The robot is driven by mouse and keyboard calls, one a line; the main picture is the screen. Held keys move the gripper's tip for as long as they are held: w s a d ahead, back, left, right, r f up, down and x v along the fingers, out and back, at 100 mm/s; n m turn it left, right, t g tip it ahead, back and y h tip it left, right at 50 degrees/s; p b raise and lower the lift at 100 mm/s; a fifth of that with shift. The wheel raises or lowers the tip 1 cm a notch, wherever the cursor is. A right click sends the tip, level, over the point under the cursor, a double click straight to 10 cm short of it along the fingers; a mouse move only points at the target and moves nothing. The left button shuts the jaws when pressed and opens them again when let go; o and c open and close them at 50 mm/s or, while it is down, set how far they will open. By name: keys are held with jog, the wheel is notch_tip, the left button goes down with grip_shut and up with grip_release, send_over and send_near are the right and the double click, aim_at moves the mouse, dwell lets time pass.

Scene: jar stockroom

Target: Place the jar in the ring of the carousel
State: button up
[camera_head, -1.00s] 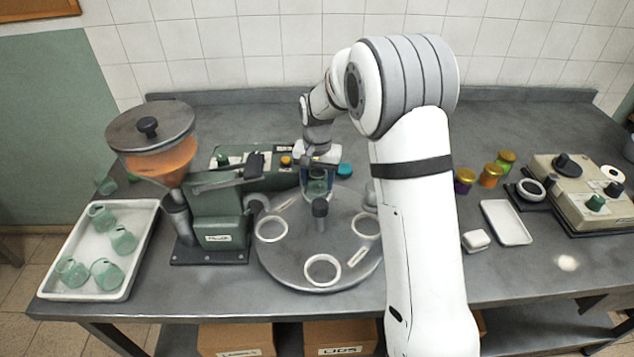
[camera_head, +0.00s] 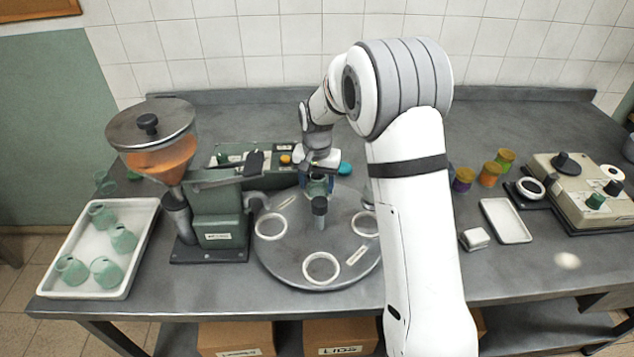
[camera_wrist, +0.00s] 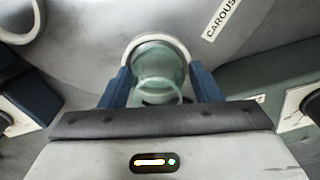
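The jar (camera_wrist: 158,66) is pale green glass. A white ring (camera_wrist: 128,46) of the carousel arcs around the jar's far side. I cannot tell whether the jar's base rests inside it. In the head view, my gripper (camera_head: 318,183) is low over the back of the grey round carousel (camera_head: 290,257), behind its central post (camera_head: 320,211). The jar (camera_head: 318,187) is partly hidden there by the fingers and post.
Empty rings stand at the carousel's left (camera_head: 271,226), front (camera_head: 321,268) and right (camera_head: 365,224). A green filling machine (camera_head: 216,215) with an orange hopper is close on the left. A white tray (camera_head: 142,218) holds several green jars. Coloured jars (camera_head: 489,174) stand right of my arm.

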jog(key=shift+o, duration=1)
jog(key=shift+s+d+f, duration=0.1)
jog(key=shift+s+f, duration=0.25)
jog(key=shift+f, duration=0.35)
notch_tip(320, 180, up, 14)
jog(key=shift+w+f, duration=0.2)
jog(key=shift+w, duration=0.15)
